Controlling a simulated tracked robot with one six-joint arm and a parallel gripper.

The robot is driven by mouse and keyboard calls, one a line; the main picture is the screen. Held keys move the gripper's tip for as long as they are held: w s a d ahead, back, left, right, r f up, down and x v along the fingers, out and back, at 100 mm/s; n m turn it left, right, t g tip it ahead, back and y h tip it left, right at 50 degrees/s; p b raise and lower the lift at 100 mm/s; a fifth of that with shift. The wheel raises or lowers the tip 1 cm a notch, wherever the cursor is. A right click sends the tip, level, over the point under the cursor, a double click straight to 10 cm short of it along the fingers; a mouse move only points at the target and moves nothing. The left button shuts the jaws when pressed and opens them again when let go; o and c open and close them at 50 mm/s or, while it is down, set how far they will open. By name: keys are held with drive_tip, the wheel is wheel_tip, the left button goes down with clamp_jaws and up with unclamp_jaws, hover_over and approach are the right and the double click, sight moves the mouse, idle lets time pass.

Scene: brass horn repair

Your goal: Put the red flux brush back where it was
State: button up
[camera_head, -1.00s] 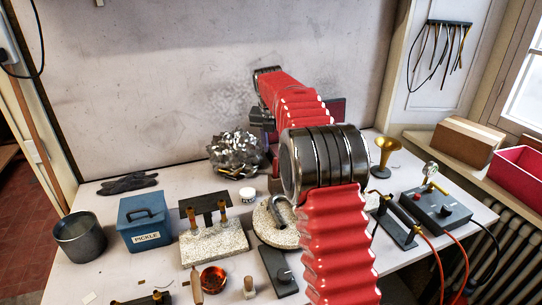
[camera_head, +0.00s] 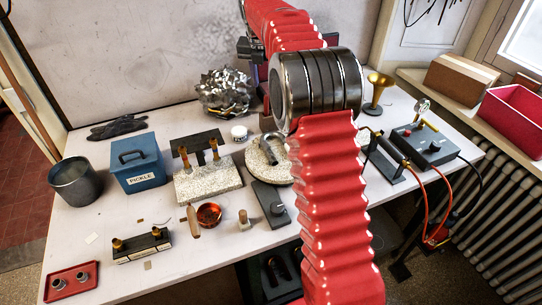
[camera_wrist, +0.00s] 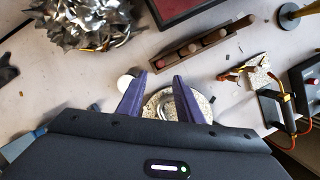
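I cannot pick out the red flux brush for certain. A wooden rack (camera_wrist: 208,41) in the wrist view holds several round ends, one of them reddish (camera_wrist: 169,56); my arm seems to hide this rack in the head view. A wooden-handled tool (camera_head: 193,220) lies beside a copper-coloured dish (camera_head: 209,214) in the head view; its handle looks brown. My gripper (camera_wrist: 159,76) is open, with its two purple fingers apart and nothing visible between them. They point over the bench near a round speckled slab (camera_wrist: 156,104), which also shows in the head view (camera_head: 256,174).
Crumpled metal wool (camera_head: 224,92), a blue pickle box (camera_head: 139,164), a metal pot (camera_head: 77,183) and a speckled block (camera_head: 207,182) stand on the bench. A brass bell (camera_head: 379,84) and a gauge box (camera_head: 426,143) with hoses are at right. A red tray (camera_head: 70,284) is at front left.

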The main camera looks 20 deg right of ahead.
drive_tip(key=s+a+r+m+t, duration=0.1)
drive_tip(key=s+a+r+m, duration=0.5)
drive_tip(key=s, duration=0.4)
drive_tip(key=s+a+r+m, duration=0.3)
drive_tip(key=s+m, duration=0.5)
drive_tip(key=s, duration=0.2)
drive_tip(key=s+a+f+m, duration=0.2)
drive_tip(key=s+m, duration=0.3)
drive_tip(key=s, duration=0.3)
drive_tip(key=s+a+f+m+t+y, duration=0.1)
drive_tip(key=s+a+f+m, duration=0.1)
drive_tip(key=s+m, duration=0.3)
drive_tip(key=s+a+f+m+t, duration=0.1)
drive_tip(key=s+f+m, duration=0.3)
drive_tip(key=s, duration=0.7)
drive_tip(key=shift+a+f+m+y, duration=0.2)
drive_tip(key=shift+a+m+y, duration=0.2)
drive_tip(key=shift+a+m, duration=0.1)
drive_tip(key=shift+s, duration=0.1)
